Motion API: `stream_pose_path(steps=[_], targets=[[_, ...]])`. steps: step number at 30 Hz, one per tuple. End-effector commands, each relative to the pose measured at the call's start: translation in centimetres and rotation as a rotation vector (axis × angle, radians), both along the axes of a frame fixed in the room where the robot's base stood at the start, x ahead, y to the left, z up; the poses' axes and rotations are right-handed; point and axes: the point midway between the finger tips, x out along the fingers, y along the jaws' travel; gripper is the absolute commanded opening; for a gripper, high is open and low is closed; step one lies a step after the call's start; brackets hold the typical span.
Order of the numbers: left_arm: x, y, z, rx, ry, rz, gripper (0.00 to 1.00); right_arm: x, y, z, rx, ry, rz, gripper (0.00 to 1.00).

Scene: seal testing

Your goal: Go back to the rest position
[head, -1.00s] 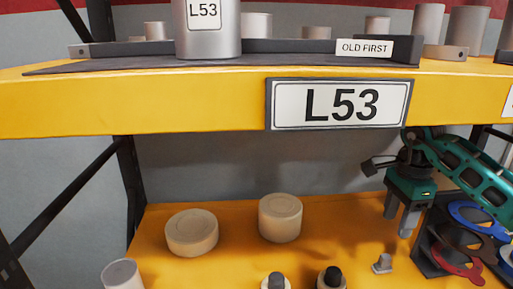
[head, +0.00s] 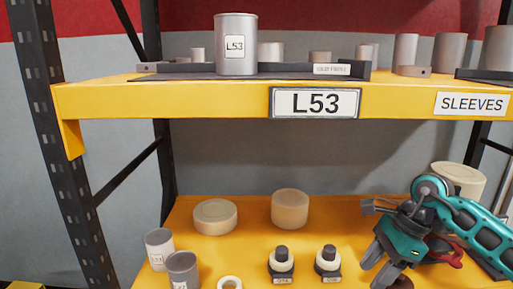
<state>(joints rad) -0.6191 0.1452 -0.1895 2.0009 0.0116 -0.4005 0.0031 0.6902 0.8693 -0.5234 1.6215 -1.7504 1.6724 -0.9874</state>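My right gripper (head: 376,266) comes in from the right on a teal arm, over the lower yellow shelf (head: 256,239). Its two grey fingers point down and to the left, with a gap between them and nothing visible in it. A dark round piece (head: 403,283) shows just below and behind the fingers, partly cut off. My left gripper is not in view.
Two posts with dark caps (head: 282,260) (head: 328,260) stand left of the gripper. Two beige round tubs (head: 215,217) (head: 290,209) stand behind. Grey cups (head: 159,248) are at left. The upper shelf edge (head: 190,100) runs overhead, with a can (head: 236,45) on it.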

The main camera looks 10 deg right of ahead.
Motion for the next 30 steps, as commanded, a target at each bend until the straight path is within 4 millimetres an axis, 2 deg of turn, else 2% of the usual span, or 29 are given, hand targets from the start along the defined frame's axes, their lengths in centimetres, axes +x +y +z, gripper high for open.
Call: stream_pose_path(steps=[1, 3, 6, 9, 10, 13, 15, 17, 20, 22, 23, 24, 27, 30], targets=[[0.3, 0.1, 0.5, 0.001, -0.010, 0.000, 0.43, -0.6, 3.2, -0.8, 0.124, 0.021, -0.018, 0.51], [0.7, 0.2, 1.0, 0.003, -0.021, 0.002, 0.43, -1.5, 7.9, -1.3, 0.331, 0.062, -0.079, 0.51], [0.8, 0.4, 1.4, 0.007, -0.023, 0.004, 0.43, -2.8, 14.2, -0.5, 0.664, 0.170, -0.228, 0.51], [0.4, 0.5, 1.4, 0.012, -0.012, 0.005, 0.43, -3.5, 18.2, 1.4, 0.995, 0.335, -0.442, 0.51], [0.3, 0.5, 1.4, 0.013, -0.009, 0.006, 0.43, -3.5, 18.9, 1.9, 1.088, 0.393, -0.516, 0.51], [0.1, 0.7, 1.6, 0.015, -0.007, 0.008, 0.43, -3.2, 19.7, 3.2, 1.377, 0.617, -0.798, 0.51], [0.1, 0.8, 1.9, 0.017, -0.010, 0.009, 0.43, -2.8, 19.0, 3.1, 1.556, 0.792, -1.023, 0.51], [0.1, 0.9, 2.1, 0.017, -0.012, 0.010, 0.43, -2.5, 17.8, 2.1, 1.690, 0.954, -1.232, 0.51], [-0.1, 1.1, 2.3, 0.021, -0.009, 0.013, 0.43, -3.0, 15.2, -1.3, 1.866, 1.242, -1.616, 0.51], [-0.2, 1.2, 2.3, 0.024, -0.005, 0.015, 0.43, -4.4, 13.4, -4.7, 1.949, 1.446, -1.902, 0.51], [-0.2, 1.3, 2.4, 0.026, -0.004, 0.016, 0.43, -5.3, 12.8, -6.2, -1.884, -1.463, 1.932, 0.51], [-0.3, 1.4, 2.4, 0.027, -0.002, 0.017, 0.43, -6.7, 12.1, -8.3, -1.713, -1.408, 1.878, 0.51], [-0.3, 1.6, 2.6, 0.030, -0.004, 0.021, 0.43, -10.3, 11.2, -12.5, -1.379, -1.290, 1.749, 0.51], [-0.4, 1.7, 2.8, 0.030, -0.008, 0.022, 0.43, -13.3, 11.1, -15.1, -1.176, -1.206, 1.660, 0.51]])
